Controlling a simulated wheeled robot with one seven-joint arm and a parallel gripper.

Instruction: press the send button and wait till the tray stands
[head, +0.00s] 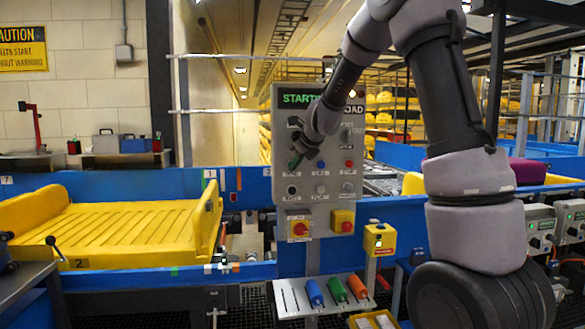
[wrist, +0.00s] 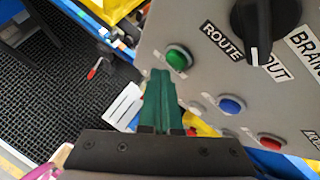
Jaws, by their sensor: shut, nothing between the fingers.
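A grey control panel (head: 335,200) stands at the middle, with a display (head: 300,97) lit green and reading "STARTI…", partly covered by my arm. My gripper (head: 294,163) is at the panel's left side, with green fingers (wrist: 161,75) shut and empty. In the wrist view a green button (wrist: 179,57) is just beyond the fingertips; I cannot tell whether they touch it. No "send" label is readable. In the head view my gripper seems to cover that button. A large yellow tray (head: 110,235) marked 2 sits on the blue conveyor at the left.
The panel has a black knob (wrist: 265,25) marked "ROUTE", a blue button (wrist: 231,105) and a red button (wrist: 270,142). A shelf with coloured handles (head: 335,290) juts out below the panel. Blue rails run across.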

